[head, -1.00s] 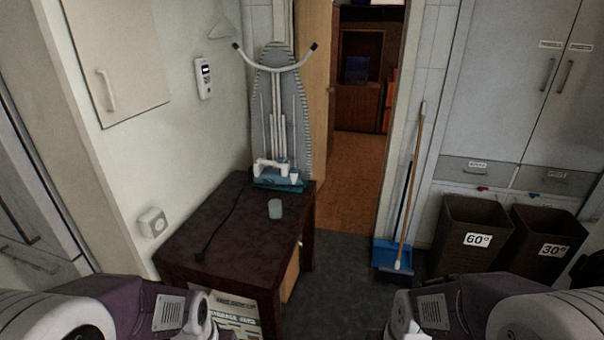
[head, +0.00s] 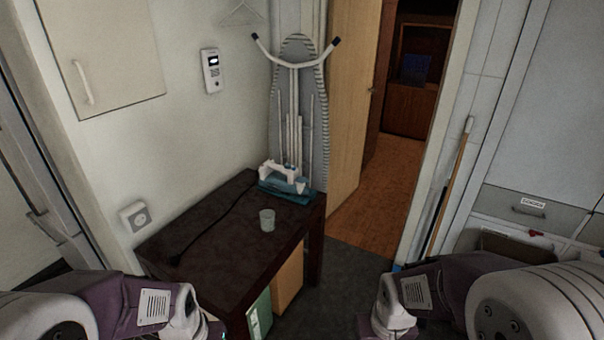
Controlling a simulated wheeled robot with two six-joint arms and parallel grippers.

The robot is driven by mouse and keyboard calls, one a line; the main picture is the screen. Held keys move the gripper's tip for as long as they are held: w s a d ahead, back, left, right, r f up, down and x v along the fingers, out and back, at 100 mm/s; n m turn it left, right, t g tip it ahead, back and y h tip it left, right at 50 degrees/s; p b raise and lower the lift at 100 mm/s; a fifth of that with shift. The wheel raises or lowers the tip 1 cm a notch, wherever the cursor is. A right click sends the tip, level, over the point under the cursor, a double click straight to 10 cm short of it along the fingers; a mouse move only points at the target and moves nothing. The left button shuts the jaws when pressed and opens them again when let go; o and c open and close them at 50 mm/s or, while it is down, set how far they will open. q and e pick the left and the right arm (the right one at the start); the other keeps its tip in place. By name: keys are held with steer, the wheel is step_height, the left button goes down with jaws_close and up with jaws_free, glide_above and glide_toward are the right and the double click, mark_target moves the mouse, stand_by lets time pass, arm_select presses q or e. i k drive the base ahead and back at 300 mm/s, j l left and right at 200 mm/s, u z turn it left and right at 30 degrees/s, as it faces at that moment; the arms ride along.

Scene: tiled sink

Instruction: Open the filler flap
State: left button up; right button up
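A white and teal iron (head: 284,178) stands at the far end of the dark table, in front of the ironing board. It is small in the head view, and I cannot make out its filler flap or whether the flap is open or shut. A small translucent cup (head: 267,219) stands on the table nearer to me than the iron. My two arms show at the bottom left and bottom right, well short of the iron. Their gripper fingers are not visible.
The dark table (head: 215,232) has a black cord (head: 204,228) along its left side. A folded ironing board (head: 298,105) leans behind it. A wall socket (head: 137,217) is at left. An open doorway and bare floor lie to the right, with broom handles beside the cabinets.

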mark_target(301, 179)
steer(key=i+l+u, duration=0.6)
steer(key=i+l, duration=0.25)
steer(key=i+l+u, duration=0.35)
steer(key=l, duration=0.3)
steer(key=i+l+u, duration=0.2)
steer(key=i, duration=0.2)
steer(key=j, duration=0.1)
